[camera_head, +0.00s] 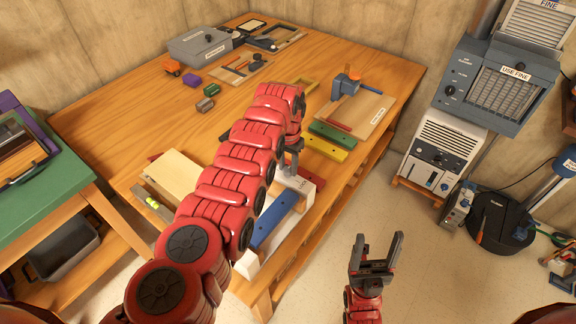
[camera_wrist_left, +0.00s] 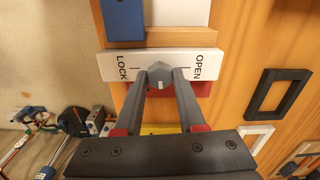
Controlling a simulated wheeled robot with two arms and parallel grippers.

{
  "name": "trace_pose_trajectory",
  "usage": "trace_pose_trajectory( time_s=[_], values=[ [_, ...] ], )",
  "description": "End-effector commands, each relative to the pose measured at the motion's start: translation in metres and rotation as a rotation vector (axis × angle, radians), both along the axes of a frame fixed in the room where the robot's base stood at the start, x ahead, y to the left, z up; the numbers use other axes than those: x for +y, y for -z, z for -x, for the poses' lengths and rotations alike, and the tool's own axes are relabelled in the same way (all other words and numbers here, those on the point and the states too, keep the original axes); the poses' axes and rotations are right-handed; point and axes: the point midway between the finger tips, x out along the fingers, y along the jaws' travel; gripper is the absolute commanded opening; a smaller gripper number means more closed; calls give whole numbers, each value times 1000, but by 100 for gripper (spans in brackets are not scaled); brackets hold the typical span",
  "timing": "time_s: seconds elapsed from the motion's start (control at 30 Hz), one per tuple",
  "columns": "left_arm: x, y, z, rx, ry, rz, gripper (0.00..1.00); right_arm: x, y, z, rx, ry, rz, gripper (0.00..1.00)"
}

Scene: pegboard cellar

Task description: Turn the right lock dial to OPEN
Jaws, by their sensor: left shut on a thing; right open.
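The lock dial (camera_wrist_left: 159,75) is a grey faceted knob on a white plate (camera_wrist_left: 195,64) marked LOCK at left and OPEN at right in the left wrist view. My left gripper (camera_wrist_left: 161,80) is shut on the dial, one finger on each side. A small pale mark shows on the dial, but I cannot tell which word it points to. In the head view the plate (camera_head: 298,181) lies at the bench's front edge, and my left gripper (camera_head: 290,164) reaches down to it, hiding most of the dial. My right gripper (camera_head: 376,254) is open and empty, over the floor.
A blue bar (camera_head: 274,219) lies in front of the plate. Green (camera_head: 332,134) and yellow (camera_head: 325,149) bars lie behind it. A wooden board (camera_head: 366,112) and a grey box (camera_head: 200,45) stand further back on the bench.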

Motion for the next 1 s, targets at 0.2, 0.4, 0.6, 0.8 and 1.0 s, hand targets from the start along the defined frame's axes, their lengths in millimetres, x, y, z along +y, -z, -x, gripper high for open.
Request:
trace_pose_trajectory(
  time_s=[0.2,0.4,0.6,0.8,1.0],
  values=[
    [1,1,-2,-5,-207,1,0,0,5,0,0,0,0,69],
    [0,1,-1,-5,-395,1,0,0,12,0,0,0,0,69],
    [0,2,-1,-5,-586,1,0,0,21,0,0,0,0,69],
    [0,2,-1,-3,-774,0,0,0,32,0,0,0,0,69],
    [0,2,-2,-5,-965,2,0,0,42,0,0,0,0,69]
  ],
)
